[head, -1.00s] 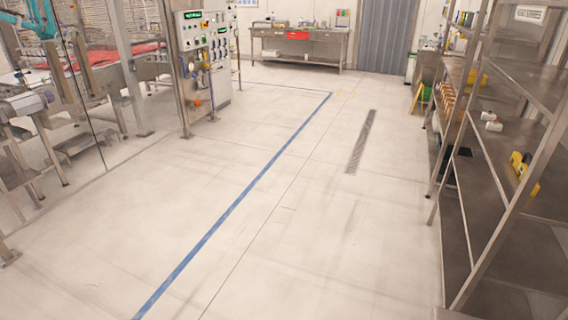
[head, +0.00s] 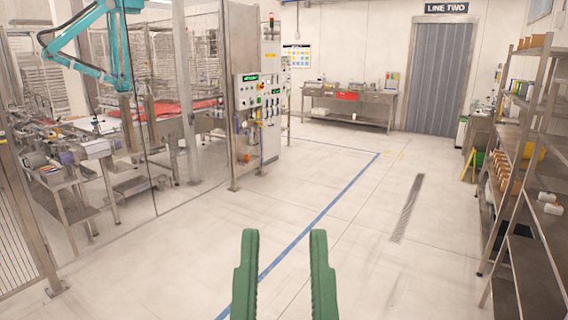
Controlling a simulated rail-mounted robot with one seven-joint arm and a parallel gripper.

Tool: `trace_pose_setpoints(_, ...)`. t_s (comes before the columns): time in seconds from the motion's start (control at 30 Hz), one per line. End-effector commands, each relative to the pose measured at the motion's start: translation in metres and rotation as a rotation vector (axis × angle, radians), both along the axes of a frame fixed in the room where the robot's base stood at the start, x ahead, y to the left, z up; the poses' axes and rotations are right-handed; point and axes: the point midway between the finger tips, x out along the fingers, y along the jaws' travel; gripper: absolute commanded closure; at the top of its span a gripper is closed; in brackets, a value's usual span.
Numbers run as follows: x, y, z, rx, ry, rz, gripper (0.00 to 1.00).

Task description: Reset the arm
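My gripper (head: 284,268) shows at the bottom middle of the head view. Its two green fingers point up and stand apart with a clear gap between them. Only bare floor and part of a blue floor line show between the fingers. The gripper is open and empty. The rest of my arm is below the picture edge.
A fenced machine cell with a teal robot arm (head: 105,45) is at the left. A control panel (head: 258,110) stands beside it. Steel shelving (head: 520,245) runs along the right. A steel bench (head: 345,97) stands at the back. The middle floor (head: 330,190) is clear.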

Motion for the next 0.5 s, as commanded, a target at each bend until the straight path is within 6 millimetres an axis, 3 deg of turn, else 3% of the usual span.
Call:
trace_pose_setpoints(0.03, 0.001, 0.0, 0.058, 0.0, 0.002, 0.001, 0.68)
trace_pose_setpoints(0.3, 0.002, 0.002, 0.198, 0.004, 0.007, 0.009, 0.68)
trace_pose_setpoints(0.4, 0.002, 0.003, 0.244, 0.004, 0.008, 0.012, 0.68)
trace_pose_setpoints(0.5, 0.002, 0.003, 0.278, 0.005, 0.009, 0.014, 0.68)
